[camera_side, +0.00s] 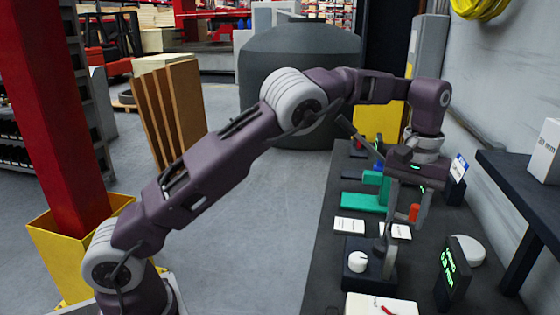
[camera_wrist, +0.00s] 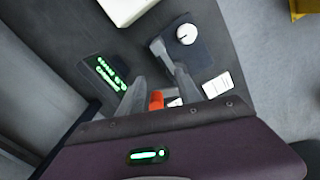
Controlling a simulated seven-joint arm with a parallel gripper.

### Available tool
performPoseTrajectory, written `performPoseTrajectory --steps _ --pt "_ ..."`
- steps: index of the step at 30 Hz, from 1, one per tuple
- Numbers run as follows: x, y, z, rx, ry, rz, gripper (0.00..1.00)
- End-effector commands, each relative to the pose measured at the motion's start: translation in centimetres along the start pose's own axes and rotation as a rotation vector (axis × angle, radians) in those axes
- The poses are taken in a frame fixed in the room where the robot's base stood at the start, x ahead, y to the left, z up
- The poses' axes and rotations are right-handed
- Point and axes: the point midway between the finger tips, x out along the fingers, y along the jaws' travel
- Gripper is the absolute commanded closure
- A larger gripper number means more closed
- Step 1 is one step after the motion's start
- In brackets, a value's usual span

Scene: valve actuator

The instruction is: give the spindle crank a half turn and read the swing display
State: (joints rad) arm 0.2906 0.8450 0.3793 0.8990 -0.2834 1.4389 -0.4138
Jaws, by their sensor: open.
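The spindle crank's orange grip (camera_side: 413,212) shows between the fingers of my gripper (camera_side: 402,222) in the side view. In the wrist view the orange grip (camera_wrist: 156,100) also lies between the two grey fingers of my gripper (camera_wrist: 158,80). The fingers stand apart, with gaps beside the grip. The rest of the crank is hard to tell from the grey fingers. The swing display (camera_side: 453,272) is a dark upright panel with green characters on the bench, right of the gripper. It also shows at left in the wrist view (camera_wrist: 104,73); I cannot read its value surely.
A dark box with a white knob (camera_side: 358,262) stands close in front of the gripper. White cards (camera_side: 349,226), a teal block (camera_side: 364,201) and a round white piece (camera_side: 468,250) are on the dark bench. A shelf (camera_side: 515,180) juts from the right wall.

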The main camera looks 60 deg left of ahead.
Motion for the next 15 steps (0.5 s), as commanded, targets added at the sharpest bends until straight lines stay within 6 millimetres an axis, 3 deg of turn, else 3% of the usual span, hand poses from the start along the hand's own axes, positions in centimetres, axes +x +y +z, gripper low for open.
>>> performPoseTrajectory --steps 7,15 --pt "0.0 -2.3 1.3 0.532 -0.001 0.0 0.59" --pt "0.0 -5.0 1.1 1.082 0.0 -0.001 0.59"
